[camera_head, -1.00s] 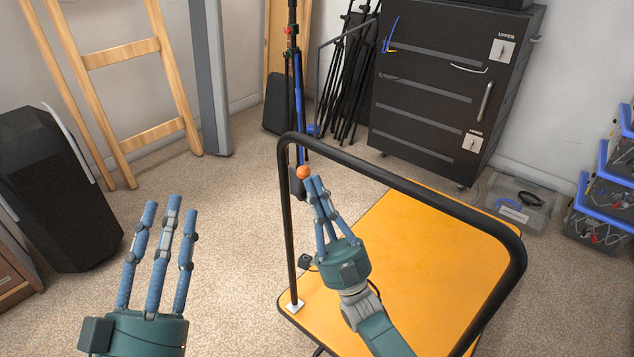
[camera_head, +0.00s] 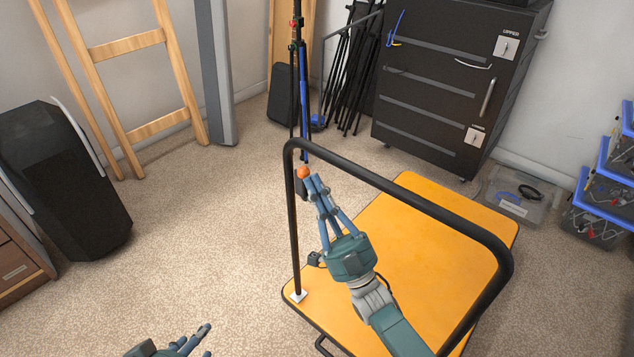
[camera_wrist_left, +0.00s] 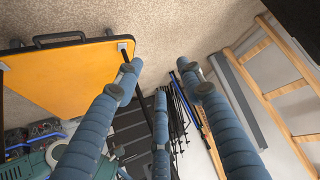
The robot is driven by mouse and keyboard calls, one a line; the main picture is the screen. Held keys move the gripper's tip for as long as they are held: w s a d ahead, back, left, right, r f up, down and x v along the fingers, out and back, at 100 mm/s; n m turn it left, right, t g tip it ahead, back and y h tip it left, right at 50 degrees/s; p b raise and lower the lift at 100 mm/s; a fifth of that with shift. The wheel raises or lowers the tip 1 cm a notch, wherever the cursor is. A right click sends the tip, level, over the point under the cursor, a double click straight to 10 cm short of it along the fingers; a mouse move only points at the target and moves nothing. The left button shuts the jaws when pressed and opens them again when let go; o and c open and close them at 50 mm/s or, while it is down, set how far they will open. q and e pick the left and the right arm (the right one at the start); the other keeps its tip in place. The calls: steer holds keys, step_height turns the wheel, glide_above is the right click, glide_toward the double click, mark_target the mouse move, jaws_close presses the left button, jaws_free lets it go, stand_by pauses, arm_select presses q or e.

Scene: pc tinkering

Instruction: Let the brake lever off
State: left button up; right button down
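The brake lever shows as an orange ball knob (camera_head: 303,172) at a black bracket on the left post of the cart's handle (camera_head: 293,225). My right gripper (camera_head: 317,182) has its fingertips right beside the knob, on its right. The fingertips lie close together; whether they touch the knob or how far they are closed is unclear. My left gripper (camera_head: 195,345) is low at the bottom edge, partly cut off. In the left wrist view its fingers (camera_wrist_left: 158,85) are spread, with nothing between them.
The cart's orange deck (camera_head: 430,250) lies under my right arm. A black cabinet (camera_head: 440,110) and stands (camera_head: 350,80) are at the back. A clear bin (camera_head: 515,190) and blue-lidded boxes (camera_head: 600,190) are at the right.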

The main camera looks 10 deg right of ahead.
arm_select(q)
steer(key=s+f, duration=0.1)
steer(key=s+a+g, duration=0.1)
steer(key=s, duration=0.1)
steer(key=s+f+g, duration=0.1)
steer(key=shift+s+a+f+y, duration=0.25)
steer(key=shift+f+y, duration=0.05)
steer(key=shift+y, duration=0.1)
